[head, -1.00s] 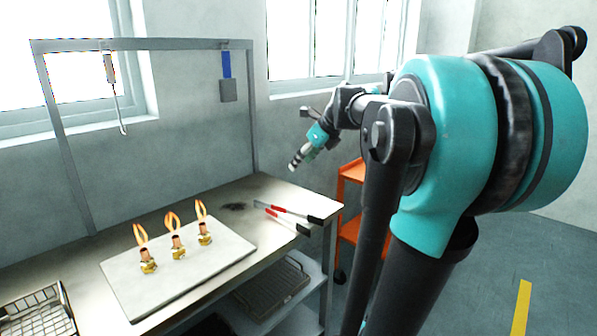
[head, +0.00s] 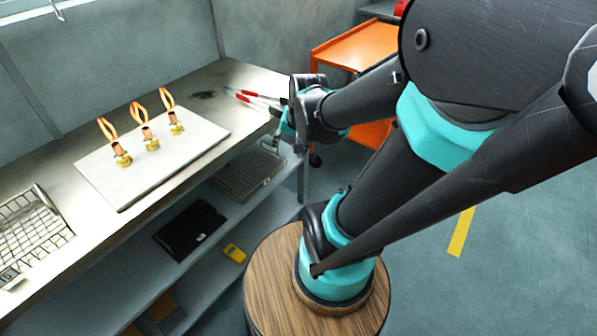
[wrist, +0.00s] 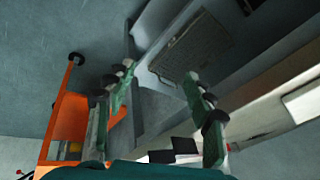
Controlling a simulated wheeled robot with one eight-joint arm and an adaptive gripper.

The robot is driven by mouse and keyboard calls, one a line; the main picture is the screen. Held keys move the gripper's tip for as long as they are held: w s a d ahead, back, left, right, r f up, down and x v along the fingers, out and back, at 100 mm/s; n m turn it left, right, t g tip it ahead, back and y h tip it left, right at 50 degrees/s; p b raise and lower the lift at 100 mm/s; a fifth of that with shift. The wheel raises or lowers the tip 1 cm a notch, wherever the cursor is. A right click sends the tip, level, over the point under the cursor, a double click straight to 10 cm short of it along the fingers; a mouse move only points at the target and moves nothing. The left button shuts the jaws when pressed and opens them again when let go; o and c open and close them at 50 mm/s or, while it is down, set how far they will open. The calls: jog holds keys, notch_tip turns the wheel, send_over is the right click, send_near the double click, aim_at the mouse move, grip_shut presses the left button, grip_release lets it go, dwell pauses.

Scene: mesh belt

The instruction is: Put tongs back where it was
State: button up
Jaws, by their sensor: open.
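The tongs (head: 250,97), with red sections and dark handles, lie at the right end of the steel bench. My gripper (head: 276,150) is at the bench's right front edge, just in front of them, and my wrist hides part of the handles. In the wrist view my gripper (wrist: 158,74) has its two green fingers spread with nothing between them. Two black handle ends (wrist: 184,146), seemingly those of the tongs, show low in that view, near the right finger's base. The tongs are apart from the fingertips.
A pale board (head: 155,158) with several copper fittings lies on the bench (head: 60,195). A wire basket (head: 30,235) stands at left. An orange cart (head: 350,48) stands behind my arm.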

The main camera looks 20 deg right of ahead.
jog(key=s+d+f+n+h, duration=0.1)
jog(key=s+f+n, duration=0.4)
jog(key=s, duration=0.1)
jog(key=shift+n, duration=0.3)
dwell(0.8)
